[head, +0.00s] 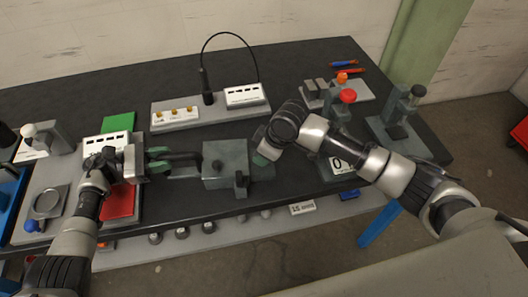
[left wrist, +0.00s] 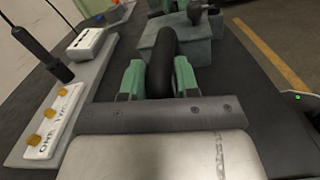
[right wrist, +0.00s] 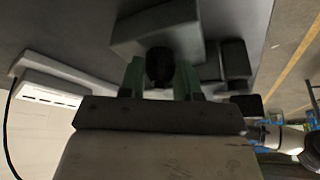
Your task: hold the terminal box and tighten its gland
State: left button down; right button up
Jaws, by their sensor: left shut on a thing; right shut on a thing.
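The grey terminal box (head: 225,158) sits on the dark bench in the middle of the head view. My left gripper (head: 158,160) is at its left, shut on a thick black bar (left wrist: 164,62) that runs to the box; I cannot tell if it is a handle or a cable. The box also shows in the left wrist view (left wrist: 198,47). My right gripper (head: 266,152) is at the box's right side, shut on a dark round part, which looks like the gland (right wrist: 159,66), against the box (right wrist: 160,28). The fingers partly hide the gland.
Behind the box stands a grey strip (head: 180,116) with a white labelled block and a black cable loop. A red pad (head: 118,203) and a green pad (head: 118,122) lie left. Fixtures with a red knob (head: 348,96) stand right. The box is near the front edge.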

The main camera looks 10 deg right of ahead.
jog(key=shift+m+t+h, duration=0.3)
jog(key=shift+m, duration=0.7)
jog(key=o, duration=0.9)
jog(key=shift+o, duration=0.2)
